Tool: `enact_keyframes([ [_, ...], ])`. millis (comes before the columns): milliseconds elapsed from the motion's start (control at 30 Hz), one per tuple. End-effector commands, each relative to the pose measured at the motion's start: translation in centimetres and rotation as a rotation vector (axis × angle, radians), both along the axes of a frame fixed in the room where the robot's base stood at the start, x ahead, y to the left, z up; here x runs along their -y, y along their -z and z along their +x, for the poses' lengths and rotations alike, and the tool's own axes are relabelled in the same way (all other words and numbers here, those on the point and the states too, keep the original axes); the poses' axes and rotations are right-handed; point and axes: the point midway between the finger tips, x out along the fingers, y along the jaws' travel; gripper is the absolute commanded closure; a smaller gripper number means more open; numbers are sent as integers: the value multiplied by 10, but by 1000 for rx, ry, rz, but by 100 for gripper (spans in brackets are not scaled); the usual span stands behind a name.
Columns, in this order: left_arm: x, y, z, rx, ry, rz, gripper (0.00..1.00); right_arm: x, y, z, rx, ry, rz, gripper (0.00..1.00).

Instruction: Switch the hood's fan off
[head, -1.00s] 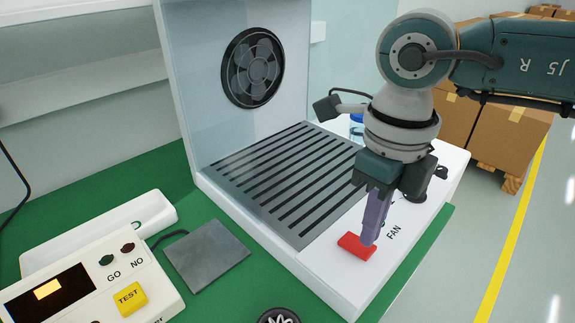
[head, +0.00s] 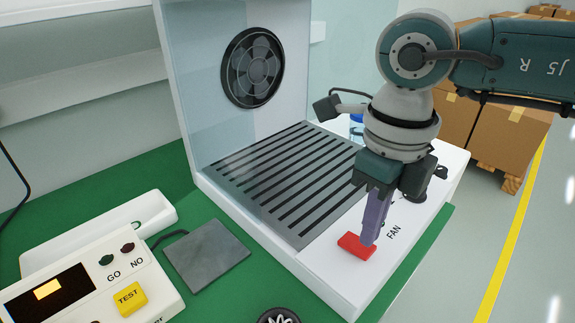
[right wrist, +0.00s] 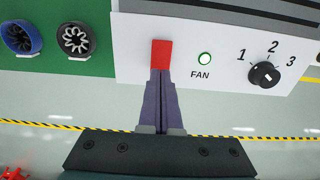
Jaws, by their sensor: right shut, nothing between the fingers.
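The hood (head: 335,285) is a white box with a slotted grey grille and a round dark fan (head: 253,67) in its back wall. A red rocker switch (head: 356,246) sits on its front ledge by the word FAN. In the right wrist view the fingertips (right wrist: 161,72) meet the switch's lower edge. My left gripper is out of view.
A black knob (right wrist: 264,74) marked 1, 2, 3 is on the same ledge. A white test box (head: 90,285) with a yellow TEST button and a grey plate (head: 207,255) stand on the green bench at left. Cardboard boxes (head: 510,130) are behind at right.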

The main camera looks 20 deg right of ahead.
Motion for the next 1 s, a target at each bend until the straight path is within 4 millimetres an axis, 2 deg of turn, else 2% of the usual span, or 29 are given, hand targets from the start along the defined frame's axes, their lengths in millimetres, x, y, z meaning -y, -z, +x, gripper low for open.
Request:
enact_keyframes([
  [1000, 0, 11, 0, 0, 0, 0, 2, 0, 12, 0, 0, 0, 0, 100],
])
